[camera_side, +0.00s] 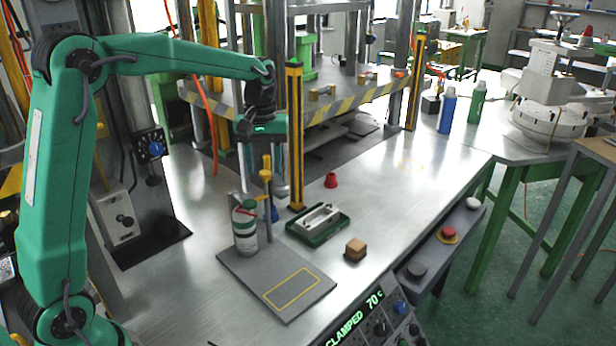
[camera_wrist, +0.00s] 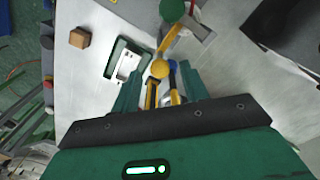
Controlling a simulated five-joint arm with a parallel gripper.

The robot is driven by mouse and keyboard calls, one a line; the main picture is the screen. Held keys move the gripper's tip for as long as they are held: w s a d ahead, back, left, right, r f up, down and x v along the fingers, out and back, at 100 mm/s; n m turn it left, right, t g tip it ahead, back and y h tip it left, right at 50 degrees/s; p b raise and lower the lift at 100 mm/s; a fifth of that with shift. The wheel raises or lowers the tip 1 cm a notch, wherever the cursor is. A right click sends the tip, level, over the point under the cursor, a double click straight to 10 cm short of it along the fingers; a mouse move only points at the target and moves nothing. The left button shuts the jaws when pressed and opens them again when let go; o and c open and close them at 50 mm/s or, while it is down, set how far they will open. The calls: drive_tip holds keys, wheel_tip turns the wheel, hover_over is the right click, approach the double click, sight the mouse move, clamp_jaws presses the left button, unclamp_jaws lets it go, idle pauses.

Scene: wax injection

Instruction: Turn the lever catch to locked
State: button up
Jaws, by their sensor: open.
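A yellow upright piece with a round knob (camera_side: 266,174), which looks like the lever catch, stands behind the green-capped bottle in the side view. In the wrist view its yellow knob (camera_wrist: 160,69) shows ahead of my fingers, and a yellow bar (camera_wrist: 176,38) runs up to the right from near it. A blue part (camera_side: 273,214) shows low beside the yellow piece. My gripper (camera_side: 262,148) is above the bench over the catch, pointing down. Its green fingers (camera_wrist: 161,84) are apart, with nothing clearly held. Whether the catch is locked I cannot tell.
The green-capped bottle (camera_side: 245,232) stands on a grey plate (camera_side: 275,285) close to the catch. A yellow-black post (camera_side: 295,135) rises beside my gripper.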

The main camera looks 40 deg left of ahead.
sight(263, 174)
drive_tip(key=shift+r, duration=3.45)
drive_tip(key=shift+s, duration=0.1)
drive_tip(key=shift+s+d+r, duration=0.15)
drive_tip(key=shift+s, duration=0.05)
drive_tip(key=s+d+f+m+t, duration=0.1)
drive_tip(key=s+d+m+t, duration=0.1)
drive_tip(key=s, duration=0.5)
drive_tip(key=s+d+f+m+t, duration=0.1)
drive_tip(key=s+d+m, duration=0.1)
drive_tip(key=s, duration=0.6)
drive_tip(key=s+d+f+m+t, duration=0.2)
drive_tip(key=s+m, duration=0.2)
drive_tip(key=s, duration=0.4)
drive_tip(key=shift+d+m+t, duration=0.3)
drive_tip(key=shift+f, duration=0.1)
